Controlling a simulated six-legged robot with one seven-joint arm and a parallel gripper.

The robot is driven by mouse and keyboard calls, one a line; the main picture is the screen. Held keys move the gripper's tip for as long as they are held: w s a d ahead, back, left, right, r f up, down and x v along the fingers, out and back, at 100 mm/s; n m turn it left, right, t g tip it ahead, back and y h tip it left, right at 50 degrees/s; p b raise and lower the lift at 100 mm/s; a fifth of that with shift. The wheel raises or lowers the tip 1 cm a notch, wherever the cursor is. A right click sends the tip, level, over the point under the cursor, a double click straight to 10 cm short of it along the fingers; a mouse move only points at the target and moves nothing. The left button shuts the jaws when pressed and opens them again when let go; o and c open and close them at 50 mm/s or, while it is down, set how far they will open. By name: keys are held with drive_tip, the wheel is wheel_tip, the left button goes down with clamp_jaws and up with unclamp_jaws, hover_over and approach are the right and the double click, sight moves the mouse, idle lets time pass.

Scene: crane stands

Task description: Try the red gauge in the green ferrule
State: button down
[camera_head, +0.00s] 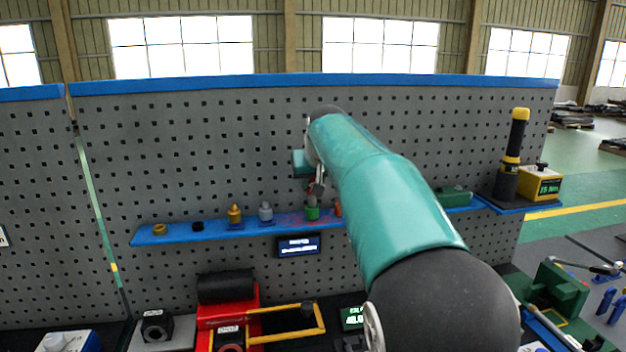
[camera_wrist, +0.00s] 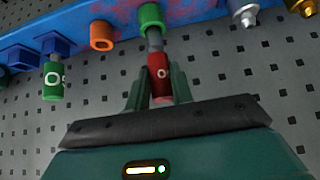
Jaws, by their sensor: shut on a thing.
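My gripper (camera_head: 318,188) is shut on the red gauge (camera_wrist: 159,78), which has a white ring mark and a grey pin. It also shows in the wrist view (camera_wrist: 158,88), with a finger on each side of the gauge. The green ferrule (camera_wrist: 151,16) stands on the blue shelf, and in the head view (camera_head: 312,213) it is just below the gauge. The grey pin lines up with the ferrule and overlaps its mouth in the wrist view. I cannot tell how far, if at all, the pin is inside.
The blue shelf (camera_head: 200,234) runs along a grey pegboard. An orange ferrule (camera_wrist: 102,36) stands close beside the green one. A green gauge (camera_wrist: 53,82) is farther along. A grey piece (camera_head: 265,212) and a yellow piece (camera_head: 235,214) stand to the left.

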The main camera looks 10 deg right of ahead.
drive_tip(key=shift+f, duration=0.95)
idle(0.6)
drive_tip(key=shift+r, duration=0.15)
drive_tip(key=shift+r, duration=3.15)
